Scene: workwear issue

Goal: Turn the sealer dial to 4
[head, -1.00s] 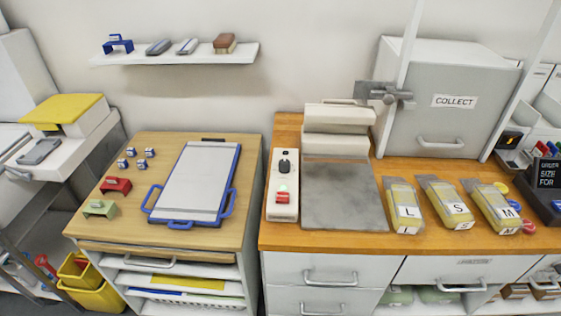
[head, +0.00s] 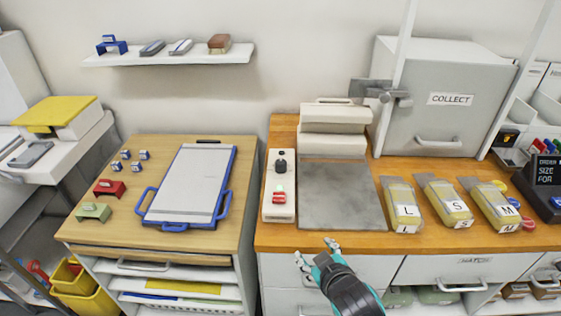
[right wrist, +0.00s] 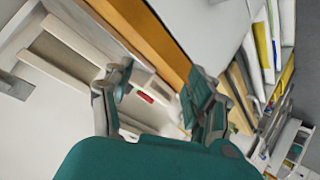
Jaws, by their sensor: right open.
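The sealer's narrow white control panel (head: 269,210) lies on the orange wooden counter at centre. Its black dial (head: 281,166) is near the panel's far end, with a red switch (head: 279,197) nearer. The number the dial points at is too small to read. My right gripper (head: 315,252) is open and empty at the counter's front edge, below and right of the panel, apart from the dial. In the right wrist view my open fingers (right wrist: 160,98) frame pale surfaces and a small red part; I cannot make out the dial there. My left gripper is not in view.
The sealer's grey plate (head: 343,196) lies right of the panel, its cream body (head: 333,117) behind. Yellow packs marked L (head: 402,198), S (head: 446,197) and M (head: 494,202) lie farther right. Drawer handles project below the counter.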

